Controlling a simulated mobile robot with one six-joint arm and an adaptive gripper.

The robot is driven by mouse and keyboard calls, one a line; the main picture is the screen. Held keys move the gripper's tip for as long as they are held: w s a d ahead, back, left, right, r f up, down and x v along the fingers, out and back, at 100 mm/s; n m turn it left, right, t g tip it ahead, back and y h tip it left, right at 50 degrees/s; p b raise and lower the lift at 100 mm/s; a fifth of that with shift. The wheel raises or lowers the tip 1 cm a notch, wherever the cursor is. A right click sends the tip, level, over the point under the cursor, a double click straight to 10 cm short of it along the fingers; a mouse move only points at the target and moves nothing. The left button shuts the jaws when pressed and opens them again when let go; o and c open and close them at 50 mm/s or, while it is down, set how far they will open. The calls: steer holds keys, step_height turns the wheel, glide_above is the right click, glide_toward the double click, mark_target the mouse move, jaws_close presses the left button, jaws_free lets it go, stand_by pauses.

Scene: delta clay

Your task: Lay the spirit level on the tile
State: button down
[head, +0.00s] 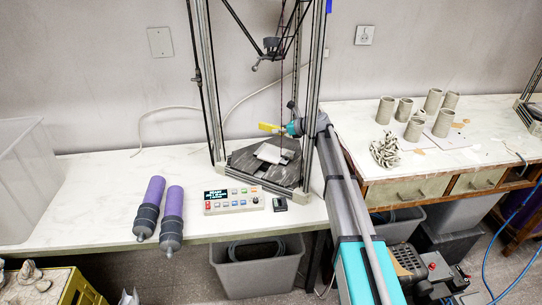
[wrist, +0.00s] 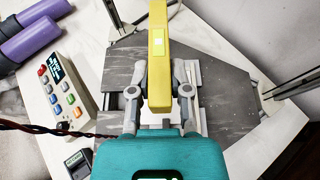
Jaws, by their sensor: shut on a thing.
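The yellow spirit level (wrist: 158,55) is between the fingers of my gripper (wrist: 159,92), which is shut on it. In the head view the spirit level (head: 269,127) sticks out to the left of my gripper (head: 291,128), held above the printer bed. The white tile (head: 270,153) lies on the dark grey printer bed (head: 247,164). In the wrist view the tile (wrist: 197,72) is mostly hidden beneath the level and my gripper, with only its pale edges showing. The level appears raised above the tile; the exact gap cannot be told.
Metal printer posts (head: 212,85) and thin rods surround the bed. A control box (head: 233,200) and a small dark device (head: 280,204) stand in front. Two purple cartridges (head: 151,200) lie at left. Several clay cylinders (head: 386,110) stand on the right table.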

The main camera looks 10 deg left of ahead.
steer(key=shift+d+f, duration=0.1)
steer(key=shift+d, duration=0.05)
steer(key=shift+f+b, duration=0.5)
steer(key=shift+b, duration=0.1)
steer(key=b, duration=0.5)
glide_above(278, 156)
step_height(278, 156, down, 5)
steer(key=shift+w+d+f, duration=0.1)
steer(key=shift+w, duration=0.05)
steer(key=shift+f+b, duration=1.85)
steer(key=shift+b, duration=0.1)
steer(key=shift+f+b, duration=0.5)
steer(key=shift+b, duration=0.05)
steer(key=c, duration=0.6)
jaws_free()
steer(key=shift+r, duration=0.2)
